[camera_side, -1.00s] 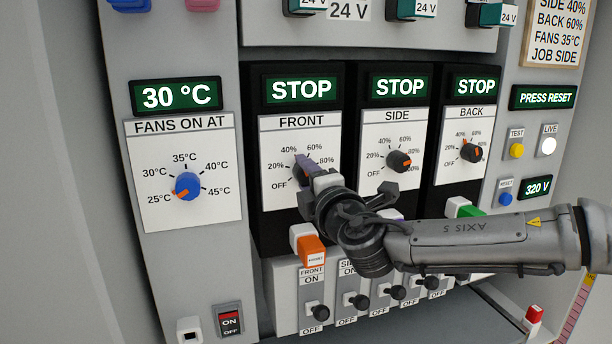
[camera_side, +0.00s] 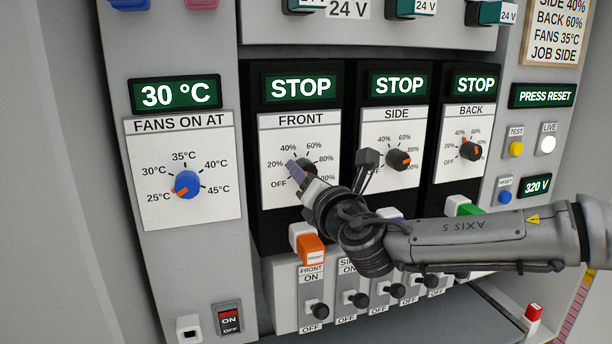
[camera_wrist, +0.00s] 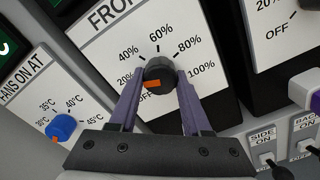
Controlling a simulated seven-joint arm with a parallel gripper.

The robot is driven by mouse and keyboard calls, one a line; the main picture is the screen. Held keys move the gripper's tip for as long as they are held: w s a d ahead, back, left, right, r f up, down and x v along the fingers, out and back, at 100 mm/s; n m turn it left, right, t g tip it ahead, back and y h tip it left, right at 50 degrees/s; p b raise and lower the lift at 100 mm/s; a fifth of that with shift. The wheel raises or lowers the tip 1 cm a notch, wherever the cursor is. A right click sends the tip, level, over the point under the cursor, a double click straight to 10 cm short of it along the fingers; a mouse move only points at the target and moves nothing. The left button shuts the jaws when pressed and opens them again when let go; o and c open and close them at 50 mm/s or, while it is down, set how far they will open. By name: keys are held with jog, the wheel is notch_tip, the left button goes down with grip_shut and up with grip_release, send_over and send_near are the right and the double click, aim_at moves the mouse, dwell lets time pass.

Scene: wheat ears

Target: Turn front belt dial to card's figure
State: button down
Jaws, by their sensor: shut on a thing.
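The FRONT dial (camera_wrist: 159,73) is a dark round knob with an orange mark. In the wrist view, the mark lies at the knob's lower left, on the side toward 20%; its exact reading is unclear. My gripper (camera_wrist: 160,88) is shut on the dial, with one purple finger on each side. In the side view, my gripper (camera_side: 297,170) partly covers the dial, and the mark is hidden. The FRONT display (camera_side: 301,88) reads STOP. The card (camera_side: 556,32) at top right shows SIDE 40%, BACK 60%, FANS 35°C and JOB SIDE; anything above is cut off.
The SIDE dial (camera_side: 399,160) and BACK dial (camera_side: 471,151) are to the right, the blue fans dial (camera_side: 187,185) to the left. An orange FRONT switch cover (camera_side: 312,250) is just below my wrist. Several black toggles line the lower panel.

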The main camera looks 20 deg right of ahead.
jog(key=shift+f+n, duration=0.1)
jog(key=shift+n, duration=0.5)
jog(key=shift+c, duration=1.8)
grip_release()
jog(key=shift+s, duration=0.1)
jog(key=s, duration=1.3)
jog(key=shift+s, duration=0.35)
